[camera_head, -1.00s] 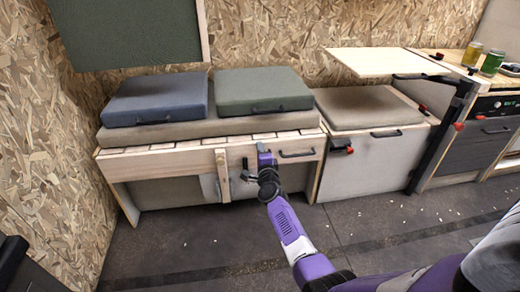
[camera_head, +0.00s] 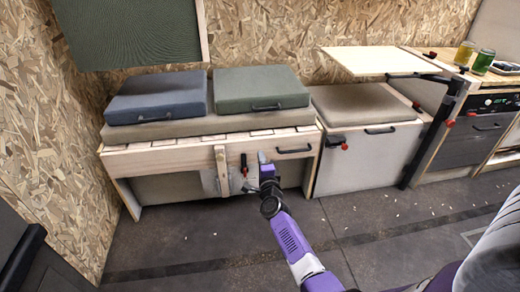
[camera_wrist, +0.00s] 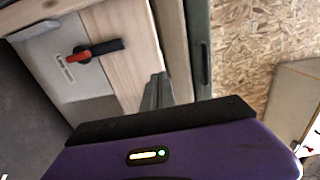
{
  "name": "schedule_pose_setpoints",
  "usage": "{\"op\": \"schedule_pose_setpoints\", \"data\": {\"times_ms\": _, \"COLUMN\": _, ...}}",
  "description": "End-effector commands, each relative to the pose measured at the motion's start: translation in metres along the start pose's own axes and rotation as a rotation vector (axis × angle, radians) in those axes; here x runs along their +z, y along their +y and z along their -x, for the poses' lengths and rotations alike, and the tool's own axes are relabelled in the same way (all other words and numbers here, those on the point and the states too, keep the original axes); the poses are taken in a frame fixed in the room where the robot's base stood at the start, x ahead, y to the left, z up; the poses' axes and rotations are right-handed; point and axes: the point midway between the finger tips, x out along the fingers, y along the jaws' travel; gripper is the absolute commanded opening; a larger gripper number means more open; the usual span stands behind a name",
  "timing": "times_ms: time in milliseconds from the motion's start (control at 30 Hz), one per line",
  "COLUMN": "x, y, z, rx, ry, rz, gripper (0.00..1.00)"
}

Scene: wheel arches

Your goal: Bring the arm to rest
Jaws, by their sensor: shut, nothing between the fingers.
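My purple arm reaches out over the floor from the lower right in the head view, towards the front of the bench. My gripper (camera_head: 262,157) is at its far end, close in front of the bench's front rail. In the wrist view my gripper (camera_wrist: 158,92) is shut with nothing between its fingers. A black and red handle (camera_wrist: 95,50) on the bench front lies to the left of the fingers, apart from them. In the head view this dark handle (camera_head: 244,165) shows just left of my gripper.
The bench (camera_head: 170,155) carries a blue cushion (camera_head: 157,96) and a green cushion (camera_head: 261,89). A lidded box seat (camera_head: 365,150) stands to its right, below a raised wooden tabletop (camera_head: 380,61). The grey floor (camera_head: 200,235) in front is mostly clear.

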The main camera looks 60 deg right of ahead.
Motion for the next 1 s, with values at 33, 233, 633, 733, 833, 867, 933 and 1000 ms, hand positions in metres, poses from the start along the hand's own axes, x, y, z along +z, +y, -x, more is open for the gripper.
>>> {"op": "schedule_pose_setpoints", "data": {"times_ms": 33, "x": 0.0, "y": -0.004, "z": 0.01, "rx": 0.002, "ry": -0.002, "rz": 0.001, "gripper": 0.0}}
{"op": "schedule_pose_setpoints", "data": {"times_ms": 233, "x": 0.001, "y": -0.003, "z": 0.042, "rx": 0.002, "ry": -0.003, "rz": 0.001, "gripper": 0.0}}
{"op": "schedule_pose_setpoints", "data": {"times_ms": 633, "x": 0.0, "y": 0.0, "z": 0.06, "rx": -0.001, "ry": 0.0, "rz": 0.0, "gripper": 0.0}}
{"op": "schedule_pose_setpoints", "data": {"times_ms": 733, "x": 0.0, "y": 0.0, "z": 0.06, "rx": -0.001, "ry": 0.0, "rz": 0.004, "gripper": 0.0}}
{"op": "schedule_pose_setpoints", "data": {"times_ms": 833, "x": 0.001, "y": 0.0, "z": 0.06, "rx": 0.0, "ry": -0.005, "rz": 0.047, "gripper": 0.0}}
{"op": "schedule_pose_setpoints", "data": {"times_ms": 867, "x": 0.003, "y": -0.004, "z": 0.059, "rx": -0.007, "ry": -0.01, "rz": 0.078, "gripper": 0.0}}
{"op": "schedule_pose_setpoints", "data": {"times_ms": 933, "x": 0.008, "y": -0.025, "z": 0.057, "rx": -0.047, "ry": -0.022, "rz": 0.157, "gripper": 0.0}}
{"op": "schedule_pose_setpoints", "data": {"times_ms": 1000, "x": 0.013, "y": -0.045, "z": 0.064, "rx": -0.092, "ry": -0.041, "rz": 0.264, "gripper": 0.0}}
